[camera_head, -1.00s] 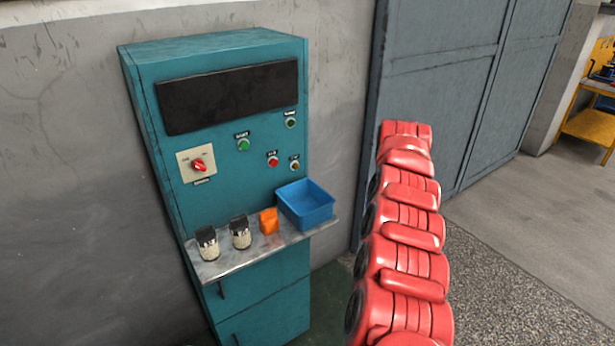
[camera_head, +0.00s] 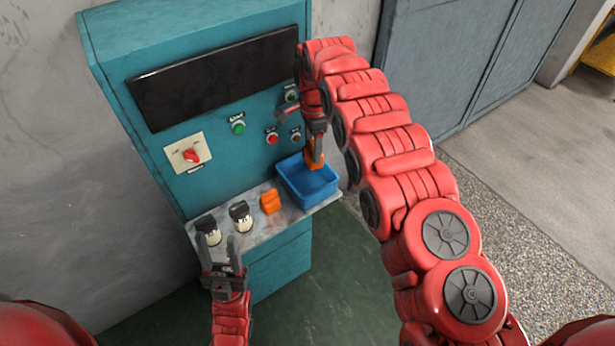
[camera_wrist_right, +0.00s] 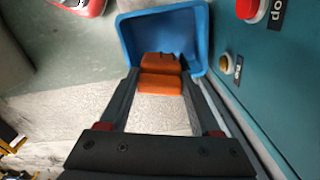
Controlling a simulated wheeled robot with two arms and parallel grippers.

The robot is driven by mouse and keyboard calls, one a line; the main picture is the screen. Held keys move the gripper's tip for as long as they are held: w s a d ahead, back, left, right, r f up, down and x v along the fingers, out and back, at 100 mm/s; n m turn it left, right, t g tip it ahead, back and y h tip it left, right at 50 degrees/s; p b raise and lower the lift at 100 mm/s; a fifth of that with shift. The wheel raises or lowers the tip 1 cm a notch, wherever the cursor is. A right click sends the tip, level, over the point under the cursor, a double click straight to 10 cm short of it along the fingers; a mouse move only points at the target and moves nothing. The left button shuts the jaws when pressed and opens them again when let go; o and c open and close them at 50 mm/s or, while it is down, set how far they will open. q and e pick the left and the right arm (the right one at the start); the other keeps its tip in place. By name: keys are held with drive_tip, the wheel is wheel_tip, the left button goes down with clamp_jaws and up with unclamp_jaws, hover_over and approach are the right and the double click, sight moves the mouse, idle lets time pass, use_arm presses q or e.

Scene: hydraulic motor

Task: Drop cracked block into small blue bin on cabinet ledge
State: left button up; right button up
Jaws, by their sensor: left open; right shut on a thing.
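My right gripper (camera_head: 315,152) is shut on an orange block (camera_head: 313,161) and points down at the small blue bin (camera_head: 318,193). The held block also shows between the fingers in the right wrist view (camera_wrist_right: 160,84), in front of the bin's opening (camera_wrist_right: 130,42); I cannot make out a crack. The bin stands at the right end of the metal ledge (camera_head: 253,228) on the teal cabinet. Another orange block (camera_head: 270,202) stands on the ledge left of the bin. My left gripper (camera_head: 225,242) is open and empty, in front of the ledge's left end.
Two dark-topped containers with pale contents, left (camera_head: 208,229) and right (camera_head: 240,215), stand on the ledge. The cabinet (camera_head: 150,165) behind has a red switch (camera_head: 191,156), a green button (camera_head: 238,126) and a red button (camera_head: 272,138) close to the right gripper. Floor on the right is clear.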

drive_tip(key=shift+w+f, duration=0.1)
drive_tip(key=shift+f, duration=0.25)
wheel_tip(320, 180, down, 5)
drive_tip(key=shift+r, duration=0.1)
drive_tip(key=shift+w+f+b, duration=0.1)
drive_tip(key=shift+f+b, duration=0.2)
drive_tip(key=shift+f, duration=0.1)
drive_tip(key=shift+r, duration=0.1)
drive_tip(key=o, duration=1.4)
drive_tip(key=shift+o, duration=0.7)
